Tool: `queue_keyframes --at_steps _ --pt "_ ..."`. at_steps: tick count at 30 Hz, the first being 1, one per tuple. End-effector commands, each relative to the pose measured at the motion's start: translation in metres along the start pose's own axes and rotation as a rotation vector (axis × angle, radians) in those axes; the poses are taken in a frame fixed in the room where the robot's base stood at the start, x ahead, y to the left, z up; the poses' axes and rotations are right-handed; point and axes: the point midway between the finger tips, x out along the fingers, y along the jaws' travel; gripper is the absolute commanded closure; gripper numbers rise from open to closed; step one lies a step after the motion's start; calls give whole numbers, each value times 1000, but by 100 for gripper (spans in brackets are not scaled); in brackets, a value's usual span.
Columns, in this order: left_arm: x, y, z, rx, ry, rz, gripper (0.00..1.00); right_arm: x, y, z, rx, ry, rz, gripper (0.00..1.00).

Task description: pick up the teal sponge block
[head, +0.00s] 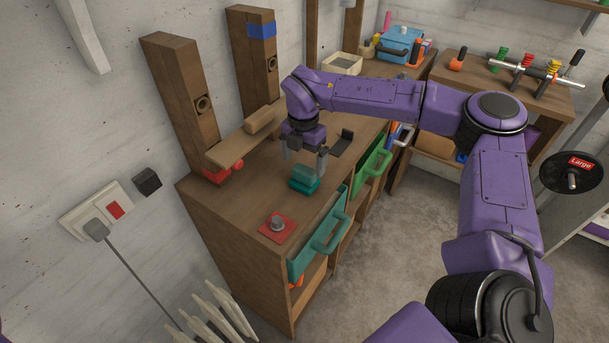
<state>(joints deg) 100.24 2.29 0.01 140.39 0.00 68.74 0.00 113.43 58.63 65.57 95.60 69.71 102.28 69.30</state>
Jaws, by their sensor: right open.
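The teal sponge block (304,174) sits on the wooden counter, on what looks like a flat teal base (304,187). My right gripper (304,166) points down over it from behind. Its two fingers are apart, one toward the left side of the block and one toward the right. The fingertips are close to the block's top; I cannot tell whether they touch it. My left gripper is not in view.
A red plate with a metal knob (277,225) lies near the counter's front corner. An open teal drawer (318,238) and a green drawer (373,170) stick out on the right.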

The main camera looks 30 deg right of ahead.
Motion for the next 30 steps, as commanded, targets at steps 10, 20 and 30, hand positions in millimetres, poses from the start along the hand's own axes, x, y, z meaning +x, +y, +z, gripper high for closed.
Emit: queue_keyframes --at_steps 10,20,30 --pt "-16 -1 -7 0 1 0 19 42 -7 -2 5 0 0 2" --pt "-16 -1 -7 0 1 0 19 41 -7 -1 5 0 0 59" --pt "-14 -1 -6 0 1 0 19 37 -7 -1 5 -1 2 59"
